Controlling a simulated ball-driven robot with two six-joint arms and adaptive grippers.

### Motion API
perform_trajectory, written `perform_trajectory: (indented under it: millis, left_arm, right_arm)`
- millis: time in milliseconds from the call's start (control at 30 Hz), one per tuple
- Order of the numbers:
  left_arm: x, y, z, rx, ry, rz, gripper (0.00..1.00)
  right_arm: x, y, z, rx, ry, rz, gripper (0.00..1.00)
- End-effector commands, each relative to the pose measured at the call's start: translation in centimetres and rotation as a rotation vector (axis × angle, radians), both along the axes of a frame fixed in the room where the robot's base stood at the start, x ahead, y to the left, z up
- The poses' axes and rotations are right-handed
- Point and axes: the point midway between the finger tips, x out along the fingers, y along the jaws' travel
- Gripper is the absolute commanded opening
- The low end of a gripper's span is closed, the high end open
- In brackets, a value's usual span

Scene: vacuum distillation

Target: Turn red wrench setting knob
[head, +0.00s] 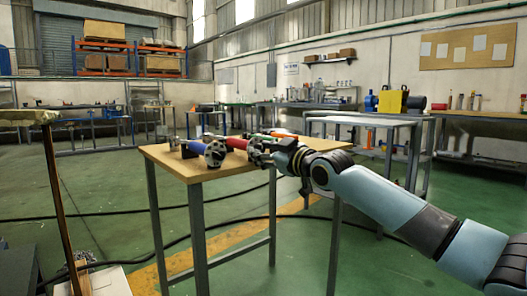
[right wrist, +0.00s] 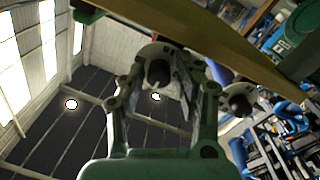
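The red wrench (head: 237,143) lies on the small wooden table, its near end hidden by my right gripper (head: 262,152). In the right wrist view, my right gripper (right wrist: 166,100) has its two fingers spread apart. A pale round end piece with a dark centre (right wrist: 158,72), which appears to be the red wrench's setting knob, shows between and beyond the fingers. I cannot tell whether the fingers touch it. The blue wrench (head: 196,147) lies to the left, its round grey end facing me; a similar end (right wrist: 238,100) shows right of the fingers. My left gripper is out of view.
The wooden table (head: 165,156) has grey legs and open floor around it. Green and red-orange items lie behind my right gripper. A small metal piece (head: 174,142) stands at its left. A grey bench (head: 365,120) stands behind, and black cables cross the floor.

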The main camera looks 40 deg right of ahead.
Motion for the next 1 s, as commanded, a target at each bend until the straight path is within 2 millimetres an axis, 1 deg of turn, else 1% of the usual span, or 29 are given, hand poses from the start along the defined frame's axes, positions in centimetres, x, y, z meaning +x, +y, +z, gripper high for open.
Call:
perform_trajectory:
  millis: [33,67,100,333,467,567,800,1000]
  left_arm:
    - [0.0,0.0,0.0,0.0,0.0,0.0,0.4]
    - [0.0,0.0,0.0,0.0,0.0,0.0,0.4]
    - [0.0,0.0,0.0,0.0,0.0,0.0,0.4]
    - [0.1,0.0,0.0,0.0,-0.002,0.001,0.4]
    - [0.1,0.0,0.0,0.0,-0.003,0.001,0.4]
    - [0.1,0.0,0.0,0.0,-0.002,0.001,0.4]
    - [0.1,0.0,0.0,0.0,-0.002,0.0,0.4]
    - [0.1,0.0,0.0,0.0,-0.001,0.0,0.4]
  right_arm:
    - [0.0,0.0,0.0,0.0,-0.001,0.0,0.42]
    - [0.0,0.0,0.0,0.0,-0.001,0.0,0.46]
    - [0.0,0.0,0.1,0.0,-0.002,0.0,0.47]
    - [0.0,0.0,0.1,0.0,-0.003,0.0,0.47]
    - [-0.5,-0.1,0.1,-0.002,-0.002,0.0,0.47]
    - [-1.5,-0.2,0.0,-0.006,-0.002,-0.001,0.47]
    - [-4.7,-0.3,-0.1,-0.009,0.0,0.001,0.47]
    - [-6.5,-0.5,-0.2,-0.008,0.002,-0.002,0.47]
